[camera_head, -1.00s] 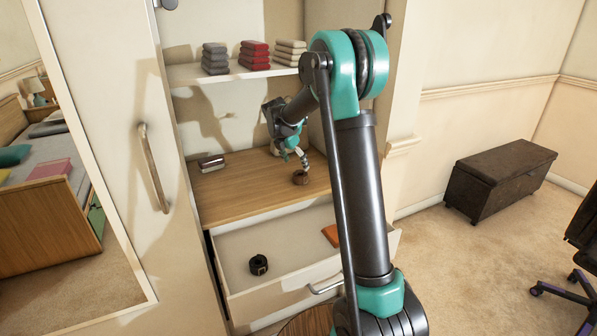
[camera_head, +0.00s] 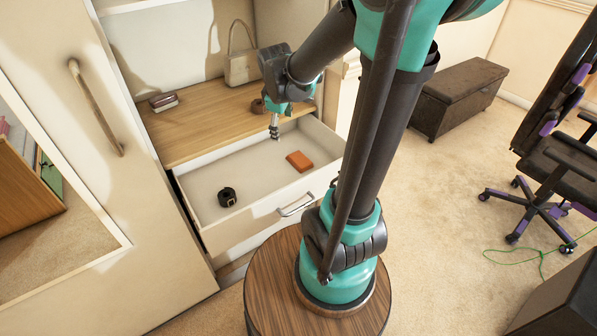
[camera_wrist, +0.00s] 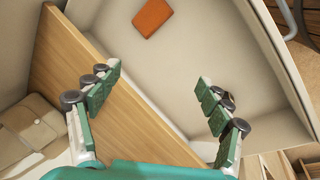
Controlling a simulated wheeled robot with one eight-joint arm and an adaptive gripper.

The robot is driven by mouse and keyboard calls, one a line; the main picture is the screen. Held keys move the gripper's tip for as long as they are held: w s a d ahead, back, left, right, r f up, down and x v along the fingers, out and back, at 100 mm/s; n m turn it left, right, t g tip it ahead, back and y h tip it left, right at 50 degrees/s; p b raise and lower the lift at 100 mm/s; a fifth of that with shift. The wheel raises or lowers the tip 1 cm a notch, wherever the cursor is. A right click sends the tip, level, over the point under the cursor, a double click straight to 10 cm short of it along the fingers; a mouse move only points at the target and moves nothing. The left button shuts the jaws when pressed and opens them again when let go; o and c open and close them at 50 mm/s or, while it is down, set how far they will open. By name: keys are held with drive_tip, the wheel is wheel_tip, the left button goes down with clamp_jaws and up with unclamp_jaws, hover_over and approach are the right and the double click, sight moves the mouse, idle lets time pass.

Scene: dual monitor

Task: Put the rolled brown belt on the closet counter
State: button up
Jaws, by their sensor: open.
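The rolled brown belt (camera_head: 257,106) sits on the wooden closet counter (camera_head: 195,125), near its front edge at the right. My gripper (camera_head: 274,134) is in front of it, apart from it, above the open drawer. In the wrist view my gripper (camera_wrist: 158,88) has its green fingers spread wide with nothing between them. The counter edge (camera_wrist: 95,95) shows there behind the left finger. I do not make out the brown belt in the wrist view.
The open drawer (camera_head: 250,212) holds a dark rolled belt (camera_head: 227,197) and an orange wallet-like item (camera_head: 300,161). A beige handbag (camera_head: 241,67) and a small dark case (camera_head: 163,101) stand on the counter. A trunk (camera_head: 455,97) is at the right.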

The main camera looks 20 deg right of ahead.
drive_tip(key=s+f+m, duration=0.3)
drive_tip(key=s+m, duration=0.2)
drive_tip(key=s, duration=0.3)
drive_tip(key=s+f+m+y, duration=0.1)
drive_tip(key=s+f+m, duration=0.3)
drive_tip(key=s, duration=0.4)
drive_tip(key=shift+d+f+m+t, duration=0.15)
drive_tip(key=shift+d+m+t, duration=0.25)
drive_tip(key=shift+m, duration=0.4)
drive_tip(key=shift+w, duration=0.1)
drive_tip(key=shift+c, duration=0.4)
